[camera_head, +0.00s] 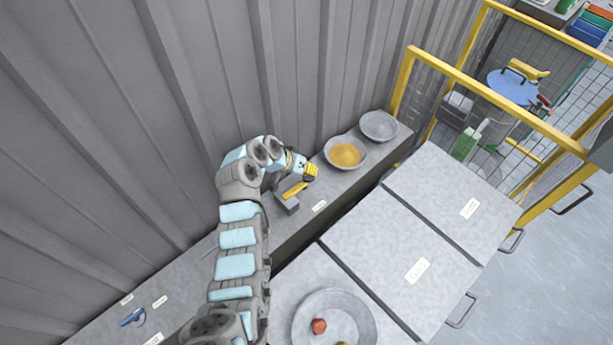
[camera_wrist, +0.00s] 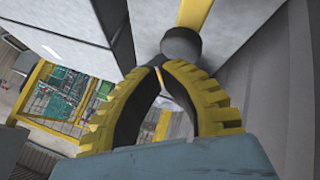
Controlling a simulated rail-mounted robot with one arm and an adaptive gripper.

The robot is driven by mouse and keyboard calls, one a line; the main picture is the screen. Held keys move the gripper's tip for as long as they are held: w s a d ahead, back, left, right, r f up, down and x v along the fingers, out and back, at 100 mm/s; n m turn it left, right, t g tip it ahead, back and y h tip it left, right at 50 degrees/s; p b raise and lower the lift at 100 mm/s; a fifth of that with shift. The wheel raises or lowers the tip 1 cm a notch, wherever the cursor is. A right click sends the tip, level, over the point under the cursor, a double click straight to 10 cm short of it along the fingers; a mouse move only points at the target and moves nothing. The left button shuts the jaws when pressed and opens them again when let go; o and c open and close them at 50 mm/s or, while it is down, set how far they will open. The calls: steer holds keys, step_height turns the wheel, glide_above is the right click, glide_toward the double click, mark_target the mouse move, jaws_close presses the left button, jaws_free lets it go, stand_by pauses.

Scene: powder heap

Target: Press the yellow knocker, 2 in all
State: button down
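The yellow knocker (camera_head: 294,190) is a yellow bar by a small grey block on the narrow grey shelf along the wall. My gripper (camera_head: 312,172) is just above and beside the bar's far end. In the wrist view, a yellow bar (camera_wrist: 194,11) with a dark round end (camera_wrist: 182,45) shows just beyond the fingertips. My gripper's yellow-padded fingers (camera_wrist: 158,67) curve in and their tips meet, with nothing seen held. Whether the fingertips touch the dark end I cannot tell.
A bowl of yellow powder (camera_head: 345,153) and an empty grey bowl (camera_head: 379,126) stand on the shelf to the right. A larger round dish (camera_head: 334,318) with a red lump sits on the front counter. A yellow railing (camera_head: 480,88) bounds the right side.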

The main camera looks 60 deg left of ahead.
steer(key=shift+s+r+p, duration=0.1)
steer(key=shift+r+p, duration=0.95)
steer(key=shift+r, duration=1.5)
